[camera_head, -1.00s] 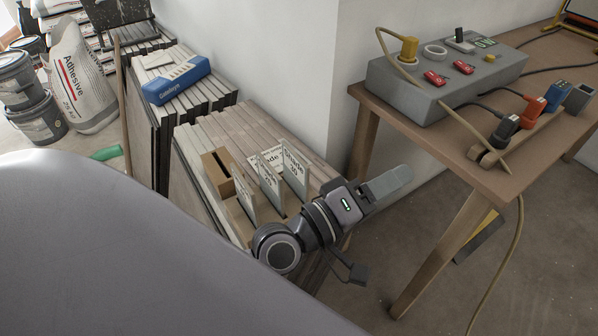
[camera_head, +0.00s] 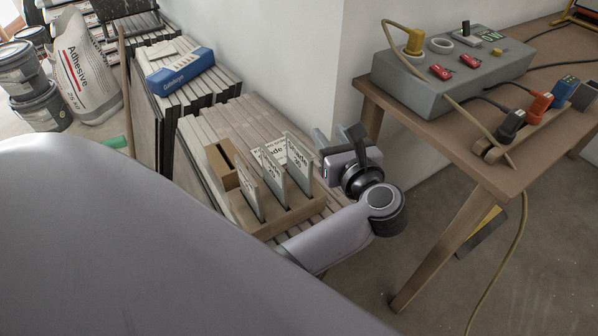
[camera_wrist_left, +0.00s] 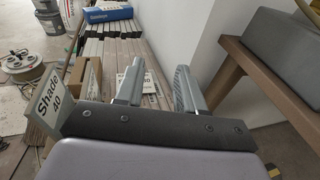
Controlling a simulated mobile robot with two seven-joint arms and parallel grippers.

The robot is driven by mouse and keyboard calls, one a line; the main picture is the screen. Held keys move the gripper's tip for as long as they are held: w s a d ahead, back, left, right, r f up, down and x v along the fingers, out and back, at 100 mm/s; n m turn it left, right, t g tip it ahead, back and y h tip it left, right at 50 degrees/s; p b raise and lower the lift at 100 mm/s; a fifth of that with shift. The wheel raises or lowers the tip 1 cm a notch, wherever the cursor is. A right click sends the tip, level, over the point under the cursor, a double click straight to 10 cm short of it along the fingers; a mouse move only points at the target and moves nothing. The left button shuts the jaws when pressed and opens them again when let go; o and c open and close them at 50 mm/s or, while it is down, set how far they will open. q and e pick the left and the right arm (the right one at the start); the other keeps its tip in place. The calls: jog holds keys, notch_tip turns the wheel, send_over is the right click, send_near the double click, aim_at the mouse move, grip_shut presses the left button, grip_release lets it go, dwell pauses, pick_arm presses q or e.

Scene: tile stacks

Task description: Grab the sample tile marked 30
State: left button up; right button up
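Several upright grey-white sample tiles stand in slots of a wooden holder (camera_head: 290,215): a left tile (camera_head: 249,190), a middle tile (camera_head: 273,178) and a right tile (camera_head: 298,162). They are marked "Shade", but their numbers are too small to read surely in the head view. I cannot tell for sure which one is marked 30. My left gripper (camera_head: 336,138) is open and empty, to the right of the tiles and apart from them; its fingers (camera_wrist_left: 158,88) are spread in the wrist view. My right gripper is not in view.
The holder rests on stacked slabs (camera_head: 258,115) beside a white wall. A printed sheet (camera_head: 292,147) lies behind the tiles. A blue box (camera_head: 180,72) lies on farther slabs. At right stands a wooden table (camera_head: 440,150) with a grey box (camera_head: 425,92) and cables.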

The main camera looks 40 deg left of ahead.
aim_at(302, 149)
pick_arm(q)
jog(key=shift+s+a+f+n+g+h, duration=0.1)
jog(key=shift+s+a+f+n+g, duration=0.1)
jog(key=shift+a+f+n+g, duration=0.5)
jog(key=shift+s+a+f+n+g+h, duration=0.1)
jog(key=shift+s+a+f+n+g, duration=0.2)
jog(key=shift+a+f+g, duration=0.7)
jog(key=shift+s+a+f+n+g+h, duration=0.1)
jog(key=shift+a+f+n+g, duration=0.5)
jog(key=shift+a+f, duration=0.4)
jog(key=shift+w+a+f, duration=0.2)
jog(key=shift+a, duration=0.1)
grip_shut()
